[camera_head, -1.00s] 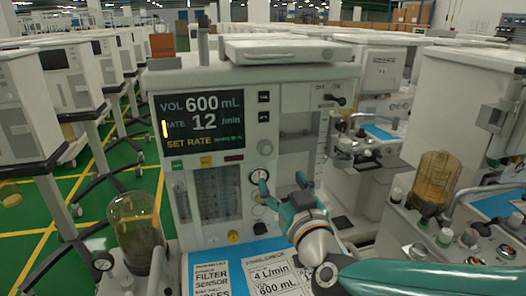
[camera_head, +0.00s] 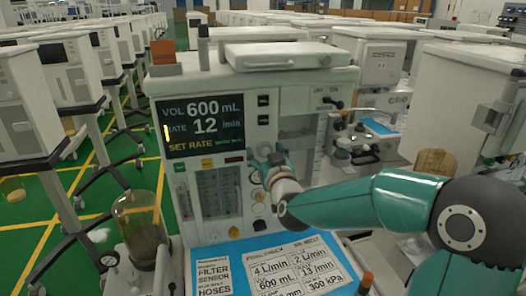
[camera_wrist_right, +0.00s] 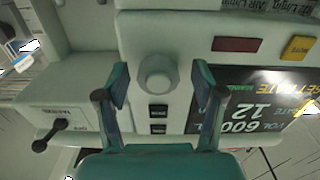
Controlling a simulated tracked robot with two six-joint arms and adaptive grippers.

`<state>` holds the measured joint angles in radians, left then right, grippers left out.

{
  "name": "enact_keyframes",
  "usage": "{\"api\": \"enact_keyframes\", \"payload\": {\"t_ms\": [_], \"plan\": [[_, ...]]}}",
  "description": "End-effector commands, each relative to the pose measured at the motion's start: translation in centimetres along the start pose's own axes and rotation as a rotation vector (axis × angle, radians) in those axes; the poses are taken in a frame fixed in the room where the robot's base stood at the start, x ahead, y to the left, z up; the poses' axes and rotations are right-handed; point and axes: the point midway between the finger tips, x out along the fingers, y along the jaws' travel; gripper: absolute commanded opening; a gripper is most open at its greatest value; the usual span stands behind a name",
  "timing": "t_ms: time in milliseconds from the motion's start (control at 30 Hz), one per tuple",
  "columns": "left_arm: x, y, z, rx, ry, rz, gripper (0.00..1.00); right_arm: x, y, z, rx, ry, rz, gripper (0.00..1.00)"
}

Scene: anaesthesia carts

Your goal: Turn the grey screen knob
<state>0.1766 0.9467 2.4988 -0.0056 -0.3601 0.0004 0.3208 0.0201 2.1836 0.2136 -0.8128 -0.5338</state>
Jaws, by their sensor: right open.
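The grey screen knob (camera_wrist_right: 157,76) is a round knob on the pale cart panel, beside two small dark buttons. In the right wrist view it lies between the two teal fingers of my right gripper (camera_wrist_right: 160,88), which stand apart on either side of it. I cannot tell whether they touch it. In the head view my right gripper (camera_head: 268,161) is at the panel just right of the screen and largely covers the knob. The screen (camera_head: 203,126) reads VOL 600 mL, RATE 12 /min and SET RATE, with a yellow bar beside RATE. My left gripper is out of view.
A glass canister (camera_head: 141,224) stands left of the flow tubes. Blue-backed cards (camera_head: 262,284) lie on the cart's worktop below. A lever (camera_head: 333,103) sticks out at the upper right. Other carts stand close on both sides.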

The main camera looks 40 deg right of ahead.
Motion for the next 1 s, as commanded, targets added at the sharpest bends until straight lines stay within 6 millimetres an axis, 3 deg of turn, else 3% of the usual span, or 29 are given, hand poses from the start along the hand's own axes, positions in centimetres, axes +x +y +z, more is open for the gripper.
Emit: {"api": "enact_keyframes", "payload": {"t_ms": [267, 600, 633, 1000], "plan": [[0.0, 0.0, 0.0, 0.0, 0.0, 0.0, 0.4, 0.1, 0.0, 0.0, 0.0, 0.0, 0.001, 0.66], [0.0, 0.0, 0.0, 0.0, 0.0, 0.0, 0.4, 0.1, 0.0, 0.0, -0.001, 0.0, 0.0, 0.1], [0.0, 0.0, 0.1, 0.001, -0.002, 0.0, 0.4, -0.4, -1.2, -0.1, 0.0, 0.001, -0.008, 0.08], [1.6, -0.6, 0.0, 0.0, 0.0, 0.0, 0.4, 0.1, -0.4, 0.3, 0.074, 0.001, -0.008, 0.08]]}}
